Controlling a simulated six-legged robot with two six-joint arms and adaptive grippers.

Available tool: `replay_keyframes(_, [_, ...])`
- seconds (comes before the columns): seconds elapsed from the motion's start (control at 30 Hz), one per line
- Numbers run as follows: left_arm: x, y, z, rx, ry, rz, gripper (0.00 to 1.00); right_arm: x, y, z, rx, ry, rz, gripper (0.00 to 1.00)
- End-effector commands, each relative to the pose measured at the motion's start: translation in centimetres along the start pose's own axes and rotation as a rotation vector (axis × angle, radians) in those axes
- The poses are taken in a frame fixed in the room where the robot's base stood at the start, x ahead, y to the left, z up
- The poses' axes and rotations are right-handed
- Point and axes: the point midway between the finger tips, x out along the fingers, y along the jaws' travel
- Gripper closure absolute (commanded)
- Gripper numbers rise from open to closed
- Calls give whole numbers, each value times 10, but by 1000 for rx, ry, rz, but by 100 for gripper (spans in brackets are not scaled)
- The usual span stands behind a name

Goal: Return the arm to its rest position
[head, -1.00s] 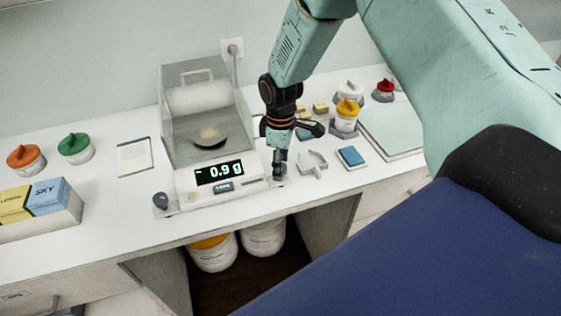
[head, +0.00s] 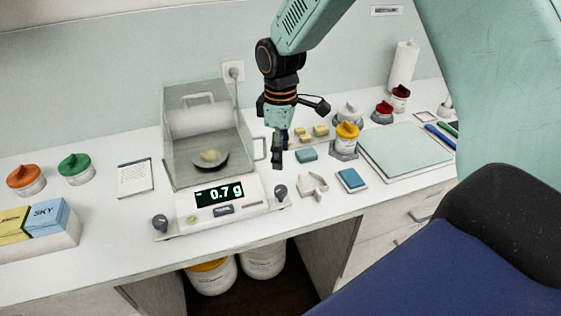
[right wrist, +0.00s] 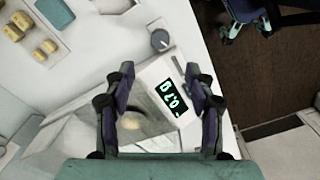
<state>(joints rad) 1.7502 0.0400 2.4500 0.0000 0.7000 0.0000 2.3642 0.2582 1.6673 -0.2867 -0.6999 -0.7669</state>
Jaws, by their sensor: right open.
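My right arm comes in from the upper right in the head view. Its gripper (head: 279,160) hangs above the counter, just right of the scale, with nothing between its fingers. In the right wrist view the two fingers (right wrist: 166,102) are spread apart. A dish with a pale yellow heap (head: 210,157) sits inside the scale's clear draft shield (head: 187,128). My left gripper is not in view.
A pale green mat (head: 408,147) lies farther right. Orange (head: 25,178) and green (head: 75,168) lidded jars stand left.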

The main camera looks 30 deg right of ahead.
Motion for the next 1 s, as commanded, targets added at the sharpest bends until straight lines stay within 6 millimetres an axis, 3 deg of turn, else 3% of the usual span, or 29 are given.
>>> replay_keyframes(0.57, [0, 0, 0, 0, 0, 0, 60, -4, 0, 0, 0, 0, 0, 45])
replay_keyframes(0.67, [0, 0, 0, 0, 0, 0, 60, 3, -4, 1, 8, -1, -5, 45])
replay_keyframes(0.77, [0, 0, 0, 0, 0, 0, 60, 32, -22, 2, 50, 3, -20, 45])
replay_keyframes(1.0, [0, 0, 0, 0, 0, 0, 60, 138, -110, 29, 285, 24, -60, 45])
